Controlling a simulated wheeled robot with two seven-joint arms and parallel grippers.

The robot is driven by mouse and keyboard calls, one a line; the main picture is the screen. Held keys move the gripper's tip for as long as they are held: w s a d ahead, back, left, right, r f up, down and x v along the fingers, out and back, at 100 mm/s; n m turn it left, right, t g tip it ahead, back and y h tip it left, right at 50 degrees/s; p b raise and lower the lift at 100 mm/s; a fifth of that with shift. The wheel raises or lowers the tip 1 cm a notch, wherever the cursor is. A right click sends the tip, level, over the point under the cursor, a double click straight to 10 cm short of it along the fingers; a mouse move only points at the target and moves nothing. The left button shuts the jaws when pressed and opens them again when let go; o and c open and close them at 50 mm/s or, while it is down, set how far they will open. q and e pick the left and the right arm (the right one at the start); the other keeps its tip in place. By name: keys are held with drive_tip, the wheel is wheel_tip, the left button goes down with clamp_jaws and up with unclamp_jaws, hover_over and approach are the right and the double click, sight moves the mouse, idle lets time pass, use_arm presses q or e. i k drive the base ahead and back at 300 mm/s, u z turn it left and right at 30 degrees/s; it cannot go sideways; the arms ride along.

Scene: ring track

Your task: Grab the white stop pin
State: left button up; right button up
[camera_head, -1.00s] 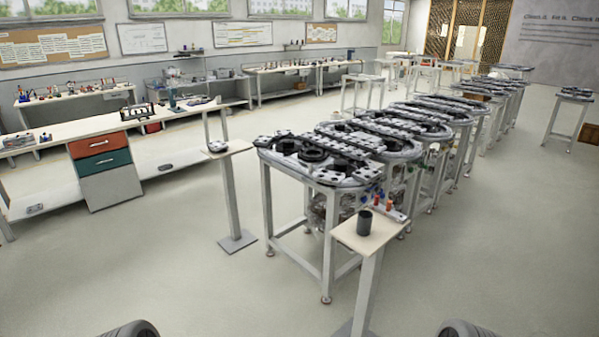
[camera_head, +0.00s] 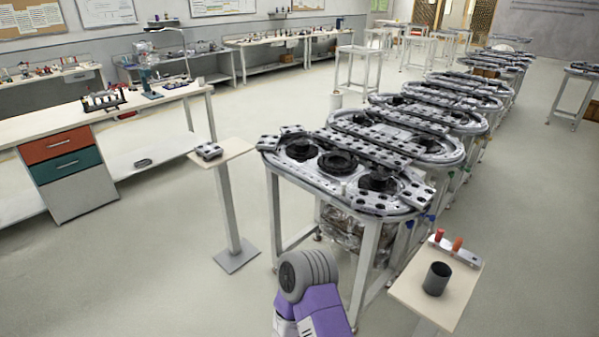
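A small pale upright peg (camera_head: 343,187) stands at the near edge of the closest ring track (camera_head: 290,172). It may be the white stop pin, but it is too small to be sure. A red pin (camera_head: 439,235) and an orange pin (camera_head: 457,244) stand in a grey holder (camera_head: 466,256) on the small stand at the right. No white pin is clear in that holder. A purple and grey link of my own arm shows at the bottom middle, before the track table. Neither gripper's fingers are in view.
A dark cup (camera_head: 436,279) stands on the small right stand (camera_head: 404,288). Another small stand (camera_head: 236,148) at the left bears a grey block (camera_head: 208,151). A workbench (camera_head: 60,128) with drawers is at the far left. Floor is free between bench and left stand.

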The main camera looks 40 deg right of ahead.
sight(343, 186)
drive_tip(key=z, duration=0.65)
drive_tip(key=i, duration=1.15)
drive_tip(key=z, duration=1.1)
